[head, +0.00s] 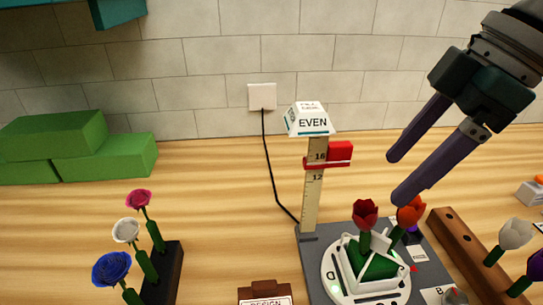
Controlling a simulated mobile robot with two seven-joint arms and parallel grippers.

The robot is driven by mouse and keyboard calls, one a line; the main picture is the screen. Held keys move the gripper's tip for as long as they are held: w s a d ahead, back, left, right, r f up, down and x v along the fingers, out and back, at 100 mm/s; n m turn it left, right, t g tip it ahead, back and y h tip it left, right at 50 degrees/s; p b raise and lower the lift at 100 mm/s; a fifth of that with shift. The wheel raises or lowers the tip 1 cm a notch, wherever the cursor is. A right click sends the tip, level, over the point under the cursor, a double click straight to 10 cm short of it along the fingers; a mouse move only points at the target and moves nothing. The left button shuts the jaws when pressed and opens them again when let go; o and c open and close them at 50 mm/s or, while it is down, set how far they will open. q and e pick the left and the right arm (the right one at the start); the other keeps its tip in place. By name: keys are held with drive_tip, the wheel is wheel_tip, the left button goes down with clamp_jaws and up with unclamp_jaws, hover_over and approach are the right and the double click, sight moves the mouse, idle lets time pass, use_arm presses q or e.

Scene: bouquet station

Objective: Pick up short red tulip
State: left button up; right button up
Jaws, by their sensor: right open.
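A dark red tulip (365,214) stands upright on a short green stem in a white, open-sided holder (350,270) with a green block inside. An orange-red tulip (410,212) leans right beside it, its stem running down toward the same holder. My right gripper (396,179) comes in from the upper right, with its two purple fingers apart and nothing between them. Its lower fingertip is just above the orange-red tulip, and the dark red tulip is lower left of it. My left gripper is not in view.
A ruler post (313,188) with a red slider (340,154) and an "EVEN" sign (309,119) stands behind the grey base (315,260). A wooden rack (460,250) with white and purple tulips is at right. A black stand (165,268) with roses is at left. Green blocks (60,140) lie far left.

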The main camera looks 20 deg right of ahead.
sight(379, 203)
drive_tip(key=x, duration=0.4)
drive_tip(key=s+p+x, duration=0.1)
drive_tip(key=x, duration=0.1)
drive_tip(key=shift+a+f, duration=0.25)
drive_tip(key=shift+f, duration=0.1)
drive_tip(key=shift+w+a+f, duration=0.1)
drive_tip(key=shift+a+f, duration=0.05)
drive_tip(key=shift+f, duration=0.4)
drive_tip(key=c, duration=1)
